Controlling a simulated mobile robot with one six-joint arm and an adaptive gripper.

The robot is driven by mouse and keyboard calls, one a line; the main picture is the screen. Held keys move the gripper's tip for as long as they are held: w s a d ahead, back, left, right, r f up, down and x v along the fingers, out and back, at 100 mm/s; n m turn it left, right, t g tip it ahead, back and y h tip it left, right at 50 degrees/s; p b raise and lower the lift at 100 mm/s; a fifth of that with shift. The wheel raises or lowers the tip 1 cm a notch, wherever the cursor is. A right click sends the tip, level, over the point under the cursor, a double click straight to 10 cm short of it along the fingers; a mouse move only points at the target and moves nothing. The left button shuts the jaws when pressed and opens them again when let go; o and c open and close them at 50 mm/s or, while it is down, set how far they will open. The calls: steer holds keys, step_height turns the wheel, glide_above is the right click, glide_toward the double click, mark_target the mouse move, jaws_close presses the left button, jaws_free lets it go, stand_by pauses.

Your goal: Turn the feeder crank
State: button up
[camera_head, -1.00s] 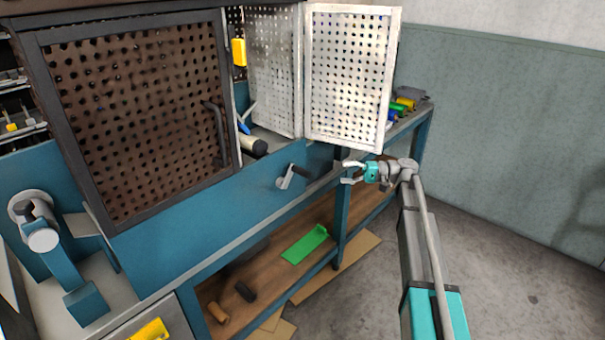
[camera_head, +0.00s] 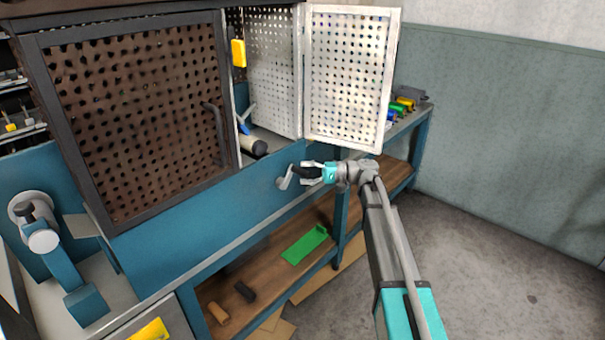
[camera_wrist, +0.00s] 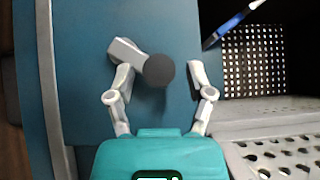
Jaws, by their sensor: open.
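The feeder crank (camera_head: 285,178) is a grey arm with a dark handle on the front of the blue machine panel. In the wrist view the crank's grey arm (camera_wrist: 125,50) runs to the round dark end of its handle (camera_wrist: 159,70). My gripper (camera_head: 305,172) is open around the dark handle in the head view. In the wrist view my gripper (camera_wrist: 157,75) has one finger on each side of the handle end. The left finger is close to the handle; whether it touches is unclear. A gap shows at the right finger.
A white perforated door (camera_head: 348,75) stands open just above my gripper. A dark perforated door (camera_head: 135,120) with a bar handle is at the left. A green tray (camera_head: 304,245) lies on the lower wooden shelf. Open floor (camera_head: 510,270) is at the right.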

steer(key=shift+a, duration=0.35)
steer(key=shift+s, duration=0.1)
jaws_close()
